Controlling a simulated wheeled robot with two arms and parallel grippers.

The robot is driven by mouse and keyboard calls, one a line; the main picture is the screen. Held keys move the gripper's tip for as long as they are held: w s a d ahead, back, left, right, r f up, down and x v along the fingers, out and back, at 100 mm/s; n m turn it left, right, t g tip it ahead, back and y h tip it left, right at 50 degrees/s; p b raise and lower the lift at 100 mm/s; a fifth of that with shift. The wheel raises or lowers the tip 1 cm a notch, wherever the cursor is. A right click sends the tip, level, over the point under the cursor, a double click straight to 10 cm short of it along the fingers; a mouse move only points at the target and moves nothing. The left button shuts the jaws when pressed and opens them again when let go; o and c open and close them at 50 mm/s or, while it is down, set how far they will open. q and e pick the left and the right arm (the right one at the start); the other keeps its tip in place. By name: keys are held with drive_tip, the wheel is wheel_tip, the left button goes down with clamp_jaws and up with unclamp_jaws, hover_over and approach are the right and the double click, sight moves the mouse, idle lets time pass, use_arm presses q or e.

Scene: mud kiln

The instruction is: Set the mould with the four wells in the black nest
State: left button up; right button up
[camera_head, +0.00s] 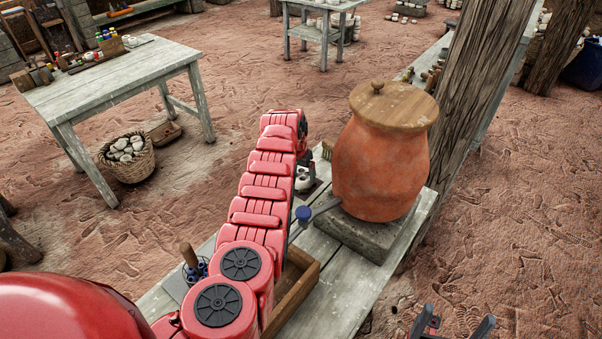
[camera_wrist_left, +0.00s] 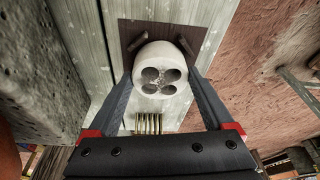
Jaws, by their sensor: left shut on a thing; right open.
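In the left wrist view, the white round mould (camera_wrist_left: 160,72) shows its face with the four wells towards the camera. My left gripper (camera_wrist_left: 162,76) is shut on it, one finger on each side. Behind the mould is a dark square plate with short posts, which looks like the black nest (camera_wrist_left: 132,32); I cannot tell whether the mould touches it. In the head view, a white part of the mould (camera_head: 303,181) shows beside my left arm, which hides most of that spot. My right gripper (camera_head: 453,325) is open and empty at the bottom edge.
A large orange clay jar (camera_head: 379,165) with a wooden lid stands on a grey slab right beside my left arm. A wooden tray (camera_head: 294,298) lies on the pale bench (camera_head: 362,281). A brush (camera_wrist_left: 148,124) is close to the gripper. A wooden post (camera_head: 462,120) rises behind.

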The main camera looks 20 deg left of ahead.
use_arm(q)
drive_tip(key=o, duration=1.4)
drive_tip(key=shift+f, duration=0.1)
drive_tip(key=shift+r, duration=0.25)
drive_tip(key=b+v, duration=0.2)
drive_tip(key=v, duration=1)
